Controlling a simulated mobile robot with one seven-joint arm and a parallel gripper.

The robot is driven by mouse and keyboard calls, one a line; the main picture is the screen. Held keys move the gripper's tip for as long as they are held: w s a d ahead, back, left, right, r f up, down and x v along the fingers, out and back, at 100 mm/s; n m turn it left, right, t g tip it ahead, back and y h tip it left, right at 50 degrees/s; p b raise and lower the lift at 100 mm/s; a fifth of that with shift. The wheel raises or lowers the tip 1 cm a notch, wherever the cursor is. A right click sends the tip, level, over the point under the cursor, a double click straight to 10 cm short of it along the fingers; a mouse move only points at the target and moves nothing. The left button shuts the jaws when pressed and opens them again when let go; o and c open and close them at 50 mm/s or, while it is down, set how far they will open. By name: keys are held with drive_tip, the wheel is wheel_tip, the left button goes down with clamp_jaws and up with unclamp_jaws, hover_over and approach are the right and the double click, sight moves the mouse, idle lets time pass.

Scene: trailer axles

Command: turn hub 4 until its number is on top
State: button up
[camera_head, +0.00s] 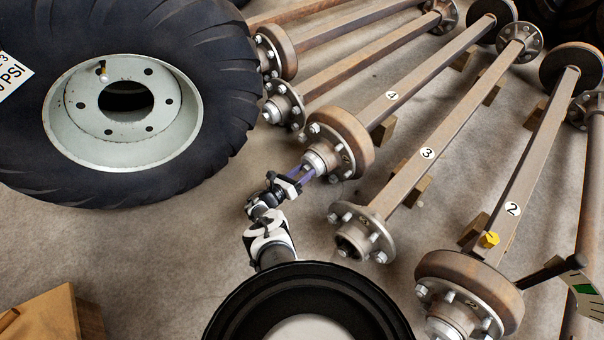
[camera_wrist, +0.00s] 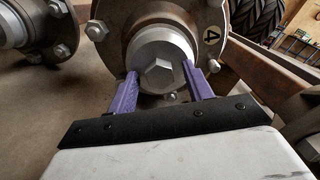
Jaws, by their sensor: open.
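Hub 4 (camera_head: 346,130) is the rusty, drum-backed flange with bolts at the near end of axle 4 (camera_head: 424,73). In the wrist view its flange (camera_wrist: 116,54) fills the upper middle, with a silver cap and hex end (camera_wrist: 160,72) at its centre. In the head view my gripper (camera_head: 306,171) is at the hub's front.
A big tyre (camera_head: 225,110) with a pale rim lies left. A wooden block (camera_head: 45,315) is at lower left. Bare floor lies between.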

clamp_jaws()
idle(0.3)
